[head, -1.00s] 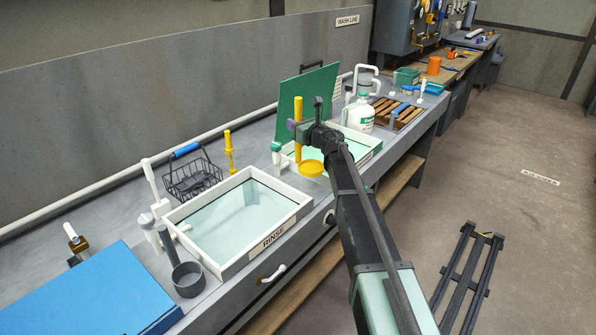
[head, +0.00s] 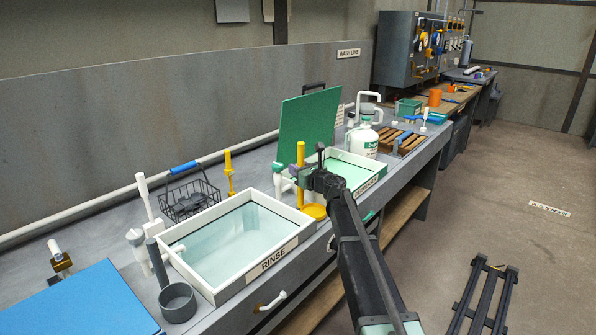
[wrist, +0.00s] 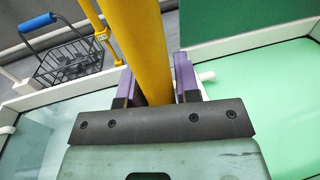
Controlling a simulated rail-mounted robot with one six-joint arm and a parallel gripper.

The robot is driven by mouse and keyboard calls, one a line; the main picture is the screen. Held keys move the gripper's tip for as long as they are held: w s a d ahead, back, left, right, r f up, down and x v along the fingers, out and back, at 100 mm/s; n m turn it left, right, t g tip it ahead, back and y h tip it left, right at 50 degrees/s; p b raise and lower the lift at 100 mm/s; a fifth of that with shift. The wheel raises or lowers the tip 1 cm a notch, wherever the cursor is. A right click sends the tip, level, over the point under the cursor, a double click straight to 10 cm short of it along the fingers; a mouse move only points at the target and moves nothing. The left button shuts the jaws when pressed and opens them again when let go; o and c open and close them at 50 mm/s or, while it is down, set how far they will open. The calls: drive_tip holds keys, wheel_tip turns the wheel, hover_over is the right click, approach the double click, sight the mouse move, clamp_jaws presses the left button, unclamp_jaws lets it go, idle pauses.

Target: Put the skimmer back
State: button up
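The skimmer has a yellow upright handle (head: 300,154) and a flat round yellow head (head: 314,211). My gripper (head: 303,176) is shut on the handle, with the head hanging below. The wrist view shows the purple fingers (wrist: 188,78) on either side of the thick yellow handle (wrist: 143,50); the skimmer's head is hidden there. The skimmer is by the gap between the rinse basin (head: 188,267) and the second basin (head: 371,181). A slim yellow post (head: 229,172) stands behind the rinse basin; it also shows in the wrist view (wrist: 97,22).
A wire basket with a blue handle (head: 190,203) stands behind the rinse basin. A green board (head: 307,130) stands upright behind the second basin. A grey cup (head: 177,301) and a blue lid (head: 85,300) are at the near left. A white bottle (head: 364,140) stands farther right.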

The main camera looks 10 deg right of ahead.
drive_tip(key=o, duration=0.3)
drive_tip(key=v, duration=1.2)
drive_tip(key=shift+r, duration=0.2)
